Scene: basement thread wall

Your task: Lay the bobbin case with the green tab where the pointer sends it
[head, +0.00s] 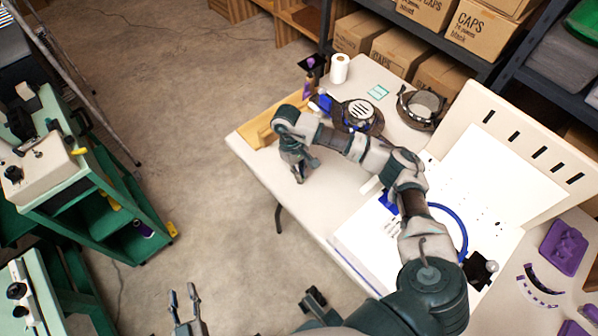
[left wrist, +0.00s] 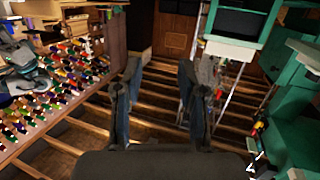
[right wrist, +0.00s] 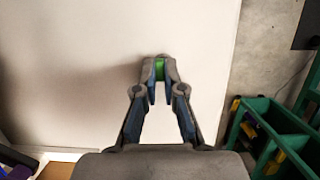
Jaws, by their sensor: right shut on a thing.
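My right gripper (head: 298,176) is over the left part of the pale table (head: 258,162). In the right wrist view its fingertips (right wrist: 160,80) close on a small piece with a green face (right wrist: 159,69), which looks like the bobbin case with the green tab. Most of that piece is hidden by the fingers. My left gripper (head: 184,298) hangs over the floor at the bottom of the head view; its fingers (left wrist: 157,85) stand apart with nothing between them. I cannot make out a pointer for certain; my right arm covers part of the white board (head: 360,232) with a blue ring (head: 459,226).
A wooden tray (head: 262,128), a round striped piece (head: 358,113), a brown round stand (head: 425,104) and a paper roll (head: 340,68) stand at the back. A slotted panel (head: 520,140) rises behind the board. Purple pieces (head: 563,247) lie right. A green cart (head: 100,200) stands left across open floor.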

